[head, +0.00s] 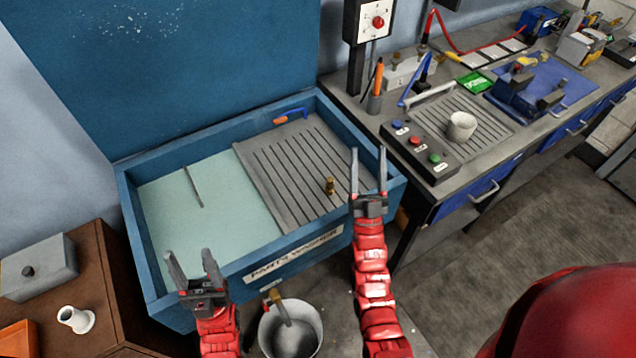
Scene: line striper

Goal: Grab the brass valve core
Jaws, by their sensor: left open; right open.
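The brass valve core (330,186) stands upright on the grey slatted rack (280,165) inside the blue parts washer (128,205), near the rack's front right. My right gripper (368,172) is open and empty, just to the right of the valve core in the picture and apart from it. Its fingers point away from me, over the washer's right wall. My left gripper (190,268) is open and empty over the washer's front left edge, well away from the valve core.
The washer's left half holds pale liquid. A blue-and-orange tool (290,116) lies at the rack's back. A metal bucket (291,330) stands on the floor in front. On the right, a workbench carries a button box (418,143) and a white cup (461,126). A wooden cabinet (105,290) stands left.

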